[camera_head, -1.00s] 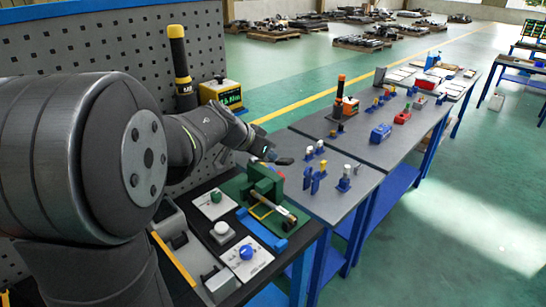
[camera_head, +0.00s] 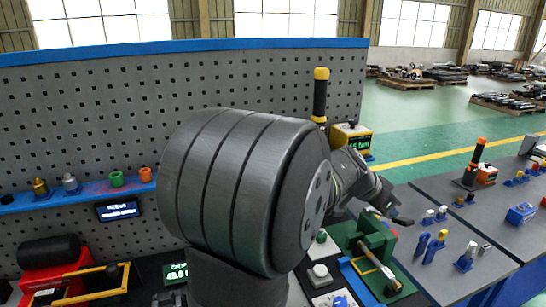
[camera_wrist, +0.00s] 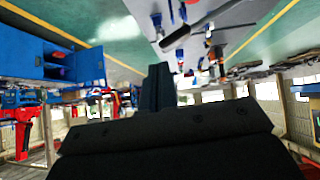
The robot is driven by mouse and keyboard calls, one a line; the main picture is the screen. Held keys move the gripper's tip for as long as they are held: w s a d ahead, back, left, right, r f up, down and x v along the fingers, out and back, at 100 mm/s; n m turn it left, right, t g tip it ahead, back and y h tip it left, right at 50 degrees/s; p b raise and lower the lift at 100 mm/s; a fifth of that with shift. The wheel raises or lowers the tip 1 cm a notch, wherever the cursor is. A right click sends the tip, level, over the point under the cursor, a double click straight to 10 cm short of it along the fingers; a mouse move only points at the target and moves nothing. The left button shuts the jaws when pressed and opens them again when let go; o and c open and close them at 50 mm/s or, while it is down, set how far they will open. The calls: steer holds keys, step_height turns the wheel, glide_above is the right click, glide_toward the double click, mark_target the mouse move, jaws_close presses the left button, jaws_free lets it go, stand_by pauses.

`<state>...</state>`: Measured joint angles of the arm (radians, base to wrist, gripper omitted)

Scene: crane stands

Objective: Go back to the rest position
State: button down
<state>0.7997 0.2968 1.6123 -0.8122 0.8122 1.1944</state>
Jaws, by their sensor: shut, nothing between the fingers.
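My arm rises in the middle of the head view, in front of the pegboard. My gripper (camera_head: 400,221) is at its end, to the right, above the green fixture (camera_head: 376,245) and near the edge of the grey table. It shows small there and seems to hold nothing. In the wrist view my gripper (camera_wrist: 160,85) shows as dark fingers close together, with nothing between them. That view is tilted, with tables and tools at its top and windows at its bottom.
A yellow box with a green display (camera_head: 350,139) and a black-and-yellow cylinder (camera_head: 320,95) stand behind my arm. The pegboard (camera_head: 110,95) carries a blue shelf (camera_head: 75,196) with several small parts.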

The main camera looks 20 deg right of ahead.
steer(key=x, duration=0.5)
steer(key=shift+d+f, duration=0.2)
steer(key=shift+f, duration=0.05)
steer(key=n+g, duration=0.2)
steer(key=g, duration=0.1)
glide_toward(405, 225)
steer(key=w+d+r, duration=0.3)
steer(key=w, duration=0.1)
steer(key=shift+w+a+r, duration=0.2)
steer(key=shift+a+r, duration=0.1)
steer(key=shift+r, duration=0.25)
